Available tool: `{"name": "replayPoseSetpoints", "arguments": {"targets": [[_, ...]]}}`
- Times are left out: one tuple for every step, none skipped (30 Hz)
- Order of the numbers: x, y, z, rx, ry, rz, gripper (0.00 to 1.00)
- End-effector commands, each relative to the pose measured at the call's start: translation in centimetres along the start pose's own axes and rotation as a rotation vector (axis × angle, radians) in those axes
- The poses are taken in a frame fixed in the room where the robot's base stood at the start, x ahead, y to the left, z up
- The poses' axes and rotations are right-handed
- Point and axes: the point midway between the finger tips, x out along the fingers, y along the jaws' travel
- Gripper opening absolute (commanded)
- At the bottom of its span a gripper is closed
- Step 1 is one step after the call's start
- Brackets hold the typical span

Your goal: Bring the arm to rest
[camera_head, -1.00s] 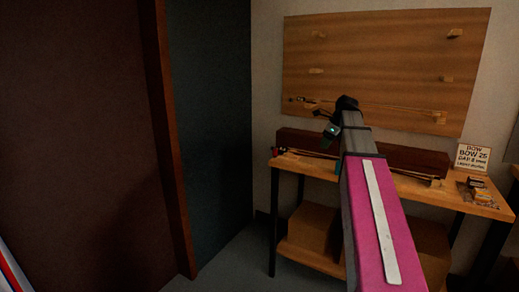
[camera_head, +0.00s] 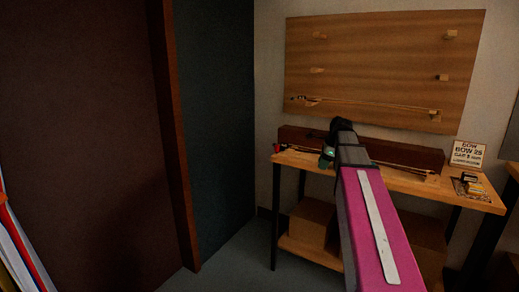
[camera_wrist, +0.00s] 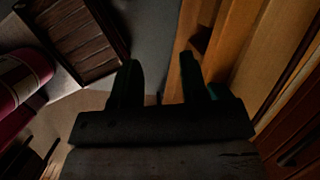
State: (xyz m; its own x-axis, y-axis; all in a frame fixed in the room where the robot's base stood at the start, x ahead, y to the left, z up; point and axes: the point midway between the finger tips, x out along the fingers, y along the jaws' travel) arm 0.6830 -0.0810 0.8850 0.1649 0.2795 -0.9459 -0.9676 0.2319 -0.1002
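My arm (camera_head: 375,225), with a magenta link, reaches from the lower right of the head view toward the bench. My gripper (camera_wrist: 160,75) shows two dark fingers spread apart in the wrist view, with nothing between them. In the head view the dark wrist end (camera_head: 340,130) covers part of the long dark brown case on the bench, and the fingers are hard to make out. One bow (camera_head: 375,104) lies across the lower pegs of the wooden wall board (camera_head: 385,50). Another bow (camera_head: 395,166) lies on the bench, partly hidden behind my arm.
The wooden bench (camera_head: 410,183) has a dark brown case (camera_head: 400,153) along its back. A sign (camera_head: 468,153) and small items (camera_head: 470,184) stand at its right end. Boxes (camera_head: 312,222) sit on the lower shelf. A dark door panel (camera_head: 85,140) fills the left; floor shows before the bench.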

Motion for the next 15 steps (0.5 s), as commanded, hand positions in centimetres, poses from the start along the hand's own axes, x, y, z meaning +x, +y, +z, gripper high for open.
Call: {"name": "replayPoseSetpoints", "arguments": {"targets": [[1.4,0.9,-0.1,-0.047,0.008,0.007,0.40],[2.1,1.3,-0.2,-0.079,0.013,0.010,0.40],[3.3,1.9,-0.4,-0.128,0.022,0.016,0.40],[4.3,2.5,-0.6,-0.170,0.029,0.019,0.40],[5.3,3.1,-0.7,-0.215,0.036,0.025,0.40],[6.7,3.9,-0.9,-0.280,0.046,0.033,0.40],[7.8,4.6,-1.0,-0.331,0.055,0.040,0.40],[8.9,5.3,-1.2,-0.383,0.062,0.047,0.40],[10.2,6.2,-1.4,-0.451,0.072,0.056,0.40],[11.2,6.9,-1.6,-0.504,0.079,0.064,0.40],[12.2,7.6,-1.8,-0.556,0.086,0.073,0.40],[13.5,8.6,-1.9,-0.627,0.094,0.084,0.40],[14.4,9.3,-2.1,-0.680,0.101,0.094,0.40],[15.3,10.1,-2.3,-0.734,0.107,0.102,0.40],[16.5,11.1,-2.6,-0.805,0.113,0.117,0.40]]}}
